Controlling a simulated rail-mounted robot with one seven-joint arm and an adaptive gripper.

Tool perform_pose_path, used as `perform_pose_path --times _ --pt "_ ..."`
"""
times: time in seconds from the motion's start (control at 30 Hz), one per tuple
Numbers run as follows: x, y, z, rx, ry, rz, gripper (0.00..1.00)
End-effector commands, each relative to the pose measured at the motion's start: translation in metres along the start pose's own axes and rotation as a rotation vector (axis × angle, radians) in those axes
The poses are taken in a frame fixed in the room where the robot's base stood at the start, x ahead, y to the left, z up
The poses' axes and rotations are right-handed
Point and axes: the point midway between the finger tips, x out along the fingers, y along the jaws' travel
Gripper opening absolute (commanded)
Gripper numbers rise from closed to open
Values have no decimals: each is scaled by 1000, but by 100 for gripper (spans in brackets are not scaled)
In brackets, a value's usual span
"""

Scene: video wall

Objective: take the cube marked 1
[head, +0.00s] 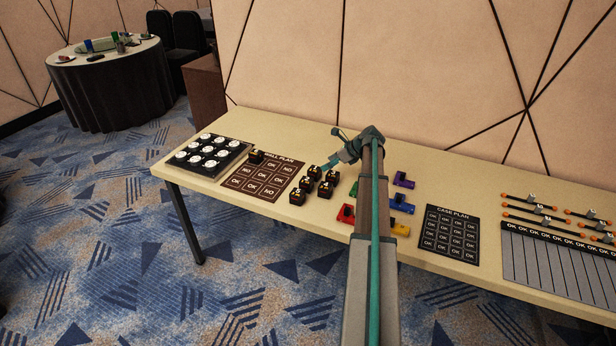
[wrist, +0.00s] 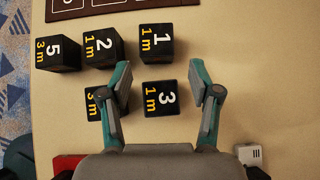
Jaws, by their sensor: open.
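The cube marked 1 (wrist: 156,43) is black with a white 1 and a yellow "1 m" on top. It stands on the table just beyond my open gripper (wrist: 160,68), roughly in line with the gap between the fingertips. The cube marked 3 (wrist: 160,97) lies in view between the two fingers. The cube marked 2 (wrist: 103,46) stands left of cube 1, and the cube marked 5 (wrist: 58,52) is further left. Another cube (wrist: 92,102) is partly hidden by my left finger. In the head view my gripper (head: 345,152) is above the table beside the black cubes (head: 307,183).
A brown wall plan board (head: 262,180) lies left of the cubes, with one black cube (head: 256,156) at its upper edge. A black tray of white discs (head: 193,166) is further left. Coloured brackets (head: 403,180) and a case plan (head: 450,213) lie to the right.

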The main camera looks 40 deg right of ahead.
Motion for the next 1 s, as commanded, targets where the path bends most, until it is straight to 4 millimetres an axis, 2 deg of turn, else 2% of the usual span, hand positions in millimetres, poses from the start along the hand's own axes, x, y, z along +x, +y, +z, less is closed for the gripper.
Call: perform_pose_path --times 0.3,0.57,0.8,1.0 --pt "42 1 3 -2 1 2 62" --pt "59 2 3 -3 2 2 62" --pt "90 5 6 -3 3 3 62" --pt "103 5 5 -3 2 0 62"
